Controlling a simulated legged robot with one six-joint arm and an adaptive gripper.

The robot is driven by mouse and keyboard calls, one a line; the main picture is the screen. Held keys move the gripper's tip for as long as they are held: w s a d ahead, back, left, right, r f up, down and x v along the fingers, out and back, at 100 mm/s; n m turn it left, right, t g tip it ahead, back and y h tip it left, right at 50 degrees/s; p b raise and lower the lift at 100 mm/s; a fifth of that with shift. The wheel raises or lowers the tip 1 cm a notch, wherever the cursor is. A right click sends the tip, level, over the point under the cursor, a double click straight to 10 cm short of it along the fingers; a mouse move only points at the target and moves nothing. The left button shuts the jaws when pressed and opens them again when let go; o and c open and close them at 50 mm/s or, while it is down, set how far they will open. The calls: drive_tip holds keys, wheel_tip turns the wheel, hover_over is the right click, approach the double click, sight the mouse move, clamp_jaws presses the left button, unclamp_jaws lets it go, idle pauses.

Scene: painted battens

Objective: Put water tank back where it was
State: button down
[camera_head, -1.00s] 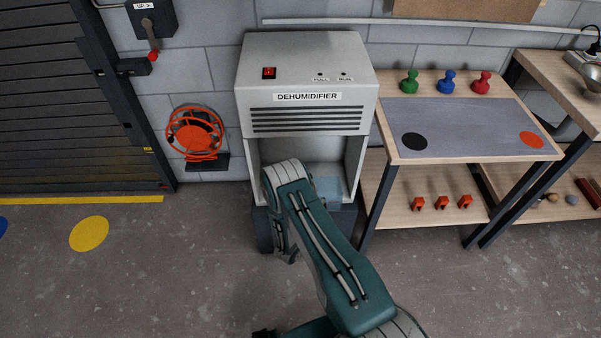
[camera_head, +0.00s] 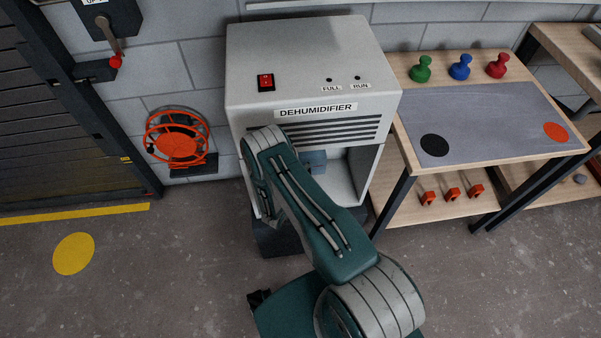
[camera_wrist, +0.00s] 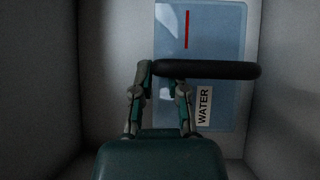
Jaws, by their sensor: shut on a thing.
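The water tank (camera_wrist: 220,35) is a translucent blue box with a red line and a "WATER" label. In the wrist view it sits between the pale inner walls of the dehumidifier bay. My gripper (camera_wrist: 158,75) is shut on the tank's dark handle (camera_wrist: 225,70), near its left end. In the head view the dehumidifier (camera_head: 300,60) is a white cabinet with an open front bay, and a small part of the tank (camera_head: 313,162) shows inside it. My arm hides my gripper and most of the bay there. How deep the tank sits is unclear.
A wooden bench (camera_head: 430,170) with coloured pawns and a grey mat stands close on the right. An orange reel (camera_head: 178,140) hangs on the wall at left. A dark base (camera_head: 275,238) lies under the cabinet. Open floor lies at front left.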

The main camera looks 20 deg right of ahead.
wheel_tip(320, 180, down, 10)
drive_tip(key=shift+r, duration=0.1)
idle(0.4)
drive_tip(key=c, duration=0.7)
unclamp_jaws()
drive_tip(key=shift+o, duration=0.2)
drive_tip(key=shift+s+a, duration=0.1)
drive_tip(key=v, duration=1.2)
